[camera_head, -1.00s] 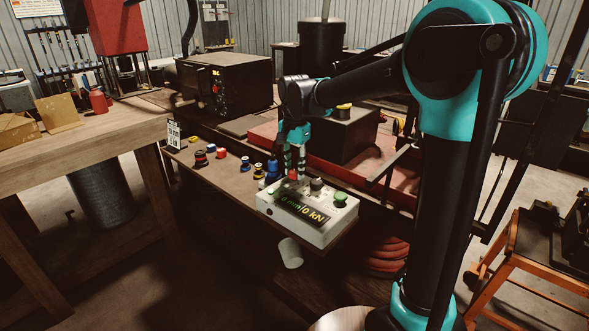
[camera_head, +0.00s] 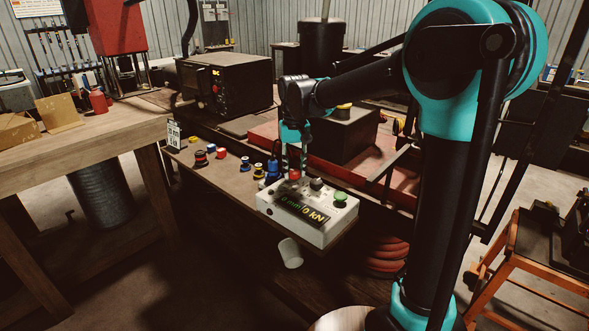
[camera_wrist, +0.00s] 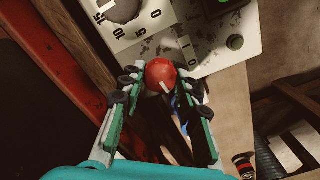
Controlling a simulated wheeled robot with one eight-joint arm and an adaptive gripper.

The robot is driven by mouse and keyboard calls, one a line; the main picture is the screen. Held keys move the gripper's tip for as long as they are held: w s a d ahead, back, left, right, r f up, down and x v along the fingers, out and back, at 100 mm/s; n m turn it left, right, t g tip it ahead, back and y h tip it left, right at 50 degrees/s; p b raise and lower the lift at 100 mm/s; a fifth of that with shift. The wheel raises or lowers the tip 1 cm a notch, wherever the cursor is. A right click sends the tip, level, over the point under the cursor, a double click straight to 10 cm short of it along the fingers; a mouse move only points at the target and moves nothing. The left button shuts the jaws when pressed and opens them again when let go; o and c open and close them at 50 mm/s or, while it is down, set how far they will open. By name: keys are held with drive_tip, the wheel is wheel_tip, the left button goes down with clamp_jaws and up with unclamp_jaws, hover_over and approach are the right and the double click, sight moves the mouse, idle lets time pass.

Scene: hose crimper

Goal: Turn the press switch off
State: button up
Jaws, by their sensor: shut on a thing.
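The press control box (camera_head: 270,206) is pale with a lit display of mm and kN, and it sits at the near end of the low bench. Its red switch knob (camera_head: 295,174) is at the back left corner. In the wrist view the red knob (camera_wrist: 160,72) has a short white mark, and I and O marks are printed beside it. My gripper (camera_head: 293,165) reaches down from above onto the knob. In the wrist view its fingertips (camera_wrist: 161,82) are on both sides of the knob, shut on it.
A black dial (camera_head: 316,184) and a green button (camera_head: 340,197) are on the same box. Several small coloured fittings (camera_head: 201,158) stand farther along the bench. A red press frame (camera_head: 365,178) is behind the box. A white cup-like thing (camera_head: 290,253) is below the bench edge.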

sight(295, 171)
drive_tip(key=n, duration=0.3)
drive_tip(key=shift+n, duration=2.2)
drive_tip(key=o, duration=1.2)
drive_tip(key=shift+c, duration=0.2)
drive_tip(key=shift+r, duration=0.1)
wheel_tip(295, 171, up, 12)
